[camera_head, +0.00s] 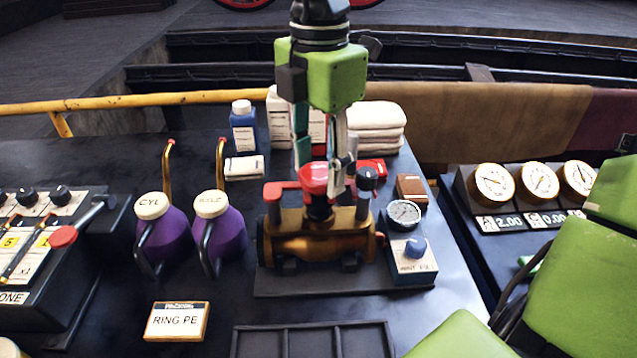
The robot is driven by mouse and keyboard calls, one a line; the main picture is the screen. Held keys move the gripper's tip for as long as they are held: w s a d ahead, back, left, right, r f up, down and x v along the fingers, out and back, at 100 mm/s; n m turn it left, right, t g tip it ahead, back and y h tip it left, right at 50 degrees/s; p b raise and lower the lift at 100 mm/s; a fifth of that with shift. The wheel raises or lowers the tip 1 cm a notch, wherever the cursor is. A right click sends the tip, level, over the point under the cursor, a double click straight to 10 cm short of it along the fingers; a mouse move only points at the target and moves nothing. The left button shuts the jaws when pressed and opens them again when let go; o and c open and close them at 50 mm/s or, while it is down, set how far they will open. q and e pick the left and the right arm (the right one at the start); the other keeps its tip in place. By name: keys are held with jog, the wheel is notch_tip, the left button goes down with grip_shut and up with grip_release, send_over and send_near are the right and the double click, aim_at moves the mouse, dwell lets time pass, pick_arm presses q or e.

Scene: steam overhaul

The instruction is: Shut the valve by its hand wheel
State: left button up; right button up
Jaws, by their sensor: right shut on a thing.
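The valve is a brass-coloured body (312,247) on a dark base plate in the middle of the bench. Its red hand wheel (313,180) sits on top, partly hidden by the fingers. My right gripper (322,180), green with metal fingers, comes down from above and is shut on the hand wheel, one finger on each side of it. My left gripper is not in view.
A pressure gauge (404,214) on a box with a blue knob stands right of the valve. Two purple oil cans (224,240) stand to its left. Bottles and folded towels (375,124) are behind. An empty dark tray (314,342) lies in front.

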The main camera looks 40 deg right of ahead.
jog(key=shift+f+m+b, duration=0.15)
jog(key=shift+m+b, duration=0.15)
jog(key=shift+m, duration=0.9)
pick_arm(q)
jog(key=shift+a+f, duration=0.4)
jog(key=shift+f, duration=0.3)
pick_arm(e)
jog(key=shift+m, duration=0.3)
jog(key=shift+c, duration=1.1)
jog(key=o, duration=1.5)
jog(key=shift+c, duration=0.3)
jog(key=shift+c, duration=1.1)
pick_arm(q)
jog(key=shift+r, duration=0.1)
pick_arm(e)
jog(key=shift+r, duration=0.25)
